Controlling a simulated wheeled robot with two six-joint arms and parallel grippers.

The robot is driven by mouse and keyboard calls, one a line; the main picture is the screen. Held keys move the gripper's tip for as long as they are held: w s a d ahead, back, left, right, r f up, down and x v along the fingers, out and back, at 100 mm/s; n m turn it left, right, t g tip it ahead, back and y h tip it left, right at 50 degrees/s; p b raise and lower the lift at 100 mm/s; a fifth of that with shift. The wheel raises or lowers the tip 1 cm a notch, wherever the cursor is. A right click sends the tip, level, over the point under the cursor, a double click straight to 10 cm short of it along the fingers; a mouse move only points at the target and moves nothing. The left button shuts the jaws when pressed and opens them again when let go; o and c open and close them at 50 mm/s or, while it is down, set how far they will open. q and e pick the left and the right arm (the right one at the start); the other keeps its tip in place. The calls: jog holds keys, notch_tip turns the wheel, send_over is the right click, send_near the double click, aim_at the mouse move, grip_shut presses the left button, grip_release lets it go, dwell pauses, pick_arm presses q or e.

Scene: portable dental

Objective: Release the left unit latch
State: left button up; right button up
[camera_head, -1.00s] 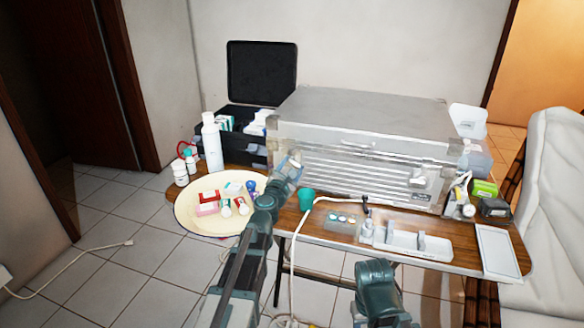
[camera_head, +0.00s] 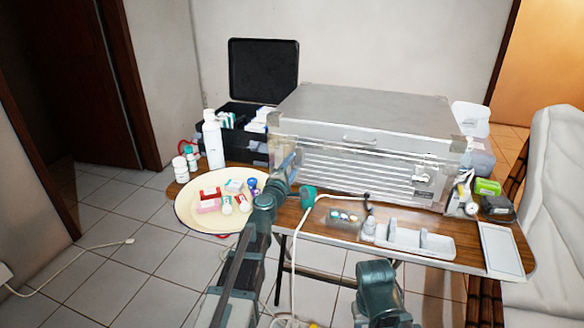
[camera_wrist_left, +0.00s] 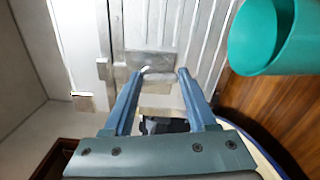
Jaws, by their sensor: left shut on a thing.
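The silver metal case (camera_head: 360,110) stands on the table with its ribbed front toward me. My left gripper (camera_head: 291,154) is at the left end of that front and hides the left latch in the head view. In the left wrist view, the left gripper's fingers (camera_wrist_left: 164,71) stand either side of a metal latch plate (camera_wrist_left: 151,62) on the case and are shut on the latch. A gap shows between the fingers. The right-hand latch (camera_head: 422,180) is on the right of the front. My right gripper is not in view.
A teal cup (camera_head: 308,196) stands close to the right of the left gripper; a white hose runs by it. A round cream tray (camera_head: 190,218) with small items is at left. A white holder (camera_head: 415,240) and several bottles crowd the table.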

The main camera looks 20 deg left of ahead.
pick_arm(q)
jog(key=shift+m, duration=1.1)
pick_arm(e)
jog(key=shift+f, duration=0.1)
pick_arm(q)
jog(key=shift+a+f, duration=0.1)
jog(key=o, duration=1.4)
jog(key=shift+c, duration=0.2)
jog(key=shift+s, duration=0.1)
